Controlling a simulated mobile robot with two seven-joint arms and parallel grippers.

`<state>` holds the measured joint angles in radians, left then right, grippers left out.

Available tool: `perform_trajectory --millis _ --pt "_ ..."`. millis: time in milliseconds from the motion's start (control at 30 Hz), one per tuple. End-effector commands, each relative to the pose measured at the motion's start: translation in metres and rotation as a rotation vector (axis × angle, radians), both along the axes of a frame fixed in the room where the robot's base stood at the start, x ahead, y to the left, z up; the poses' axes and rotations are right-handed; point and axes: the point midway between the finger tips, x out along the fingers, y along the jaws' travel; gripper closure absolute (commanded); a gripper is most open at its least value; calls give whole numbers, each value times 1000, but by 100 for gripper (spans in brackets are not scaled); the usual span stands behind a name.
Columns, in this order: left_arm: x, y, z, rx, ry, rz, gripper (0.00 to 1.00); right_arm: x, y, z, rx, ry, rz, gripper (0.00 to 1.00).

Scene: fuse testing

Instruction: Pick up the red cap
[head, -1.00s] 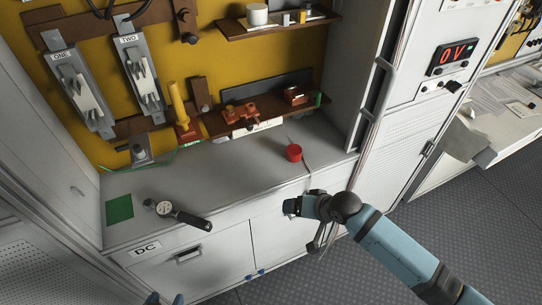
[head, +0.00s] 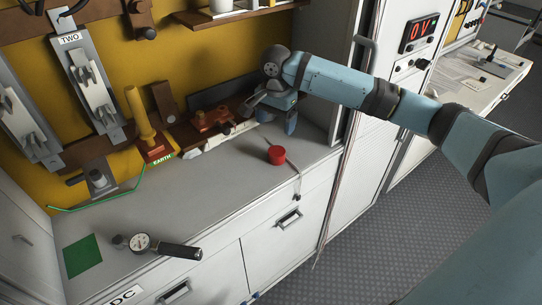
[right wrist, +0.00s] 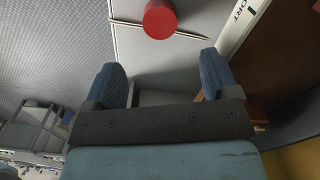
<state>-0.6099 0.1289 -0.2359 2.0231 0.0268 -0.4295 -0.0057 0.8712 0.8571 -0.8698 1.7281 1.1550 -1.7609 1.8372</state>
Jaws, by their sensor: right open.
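The red cap (head: 276,155) is a short round cylinder on the grey worktop, near its front right part. It also shows at the top of the right wrist view (right wrist: 160,19), ahead of the fingers and roughly midway between them. My right gripper (head: 275,112) is above the back of the worktop, beyond the cap and apart from it. In the right wrist view its two blue fingers (right wrist: 163,68) are spread, with nothing between them. My left gripper is not in view.
A gauge (head: 140,243) and a green square (head: 82,256) lie at left. A tall white cabinet (head: 345,110) bounds the right.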

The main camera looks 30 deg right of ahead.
Motion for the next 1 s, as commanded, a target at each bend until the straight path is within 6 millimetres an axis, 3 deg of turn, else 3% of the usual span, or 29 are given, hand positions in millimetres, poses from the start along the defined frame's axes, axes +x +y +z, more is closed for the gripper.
perform_trajectory --millis 100,300,533,800,1000 --pt "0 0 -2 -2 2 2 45 -1 0 -26 0 2 1 19" --pt "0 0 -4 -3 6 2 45 0 0 -60 1 0 2 19" --pt "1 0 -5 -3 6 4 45 0 0 -77 0 -1 3 19" --pt "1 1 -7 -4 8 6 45 -1 -2 -115 1 -2 4 19" --pt "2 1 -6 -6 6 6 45 -1 -2 -123 0 -3 4 19"
